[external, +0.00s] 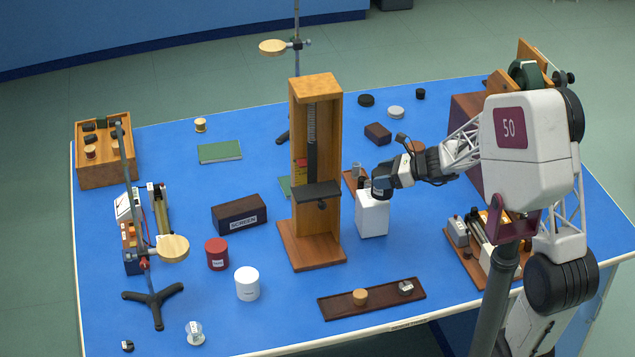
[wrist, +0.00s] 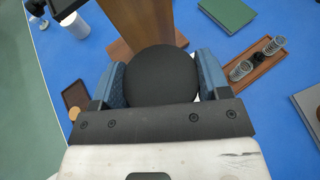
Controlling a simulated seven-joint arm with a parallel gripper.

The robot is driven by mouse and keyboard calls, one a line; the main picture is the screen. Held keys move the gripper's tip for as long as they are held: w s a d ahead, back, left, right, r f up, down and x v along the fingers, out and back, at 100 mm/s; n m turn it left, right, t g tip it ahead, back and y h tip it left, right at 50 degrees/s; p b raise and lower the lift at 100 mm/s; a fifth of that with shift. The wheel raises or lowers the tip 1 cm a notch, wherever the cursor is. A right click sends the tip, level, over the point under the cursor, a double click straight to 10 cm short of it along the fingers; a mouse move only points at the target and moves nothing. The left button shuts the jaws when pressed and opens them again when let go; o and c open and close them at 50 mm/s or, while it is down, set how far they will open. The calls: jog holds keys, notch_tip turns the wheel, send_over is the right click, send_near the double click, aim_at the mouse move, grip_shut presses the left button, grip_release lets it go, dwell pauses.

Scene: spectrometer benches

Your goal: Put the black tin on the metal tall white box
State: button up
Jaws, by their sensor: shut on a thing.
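My gripper (external: 379,186) is shut on the black tin, at the top of the tall white box (external: 373,214). In the wrist view the black tin (wrist: 162,76) is a round, dark lid-like disc between the two blue finger pads of my gripper (wrist: 163,82). In the external view the fingers mostly hide the tin. The white box stands upright on the blue table. The tin is over or at its top; I cannot tell whether they touch. In the wrist view the box is almost wholly hidden beneath the tin and fingers.
A tall wooden stand (external: 334,215) rises just left of the box. A brown tray with springs (wrist: 255,62) lies close by. A long dark tray (external: 385,302) is in front and an instrument board (external: 485,245) to the right. Bare blue table lies between the box and front tray.

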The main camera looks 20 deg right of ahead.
jog(key=shift+w+a+f, duration=0.1)
jog(key=shift+w+a, duration=0.15)
jog(key=shift+w, duration=0.85)
jog(key=shift+w+a+f, duration=0.1)
jog(key=shift+w+a, duration=0.1)
jog(key=shift+w, duration=0.9)
jog(key=shift+f, duration=0.1)
jog(key=shift+f, duration=1.65)
jog(key=shift+f, duration=0.15)
jog(key=o, duration=1)
jog(key=shift+v, duration=0.75)
jog(key=v, duration=1)
jog(key=shift+s+d+r, duration=0.1)
jog(key=shift+d+r, duration=0.1)
jog(key=shift+d, duration=0.05)
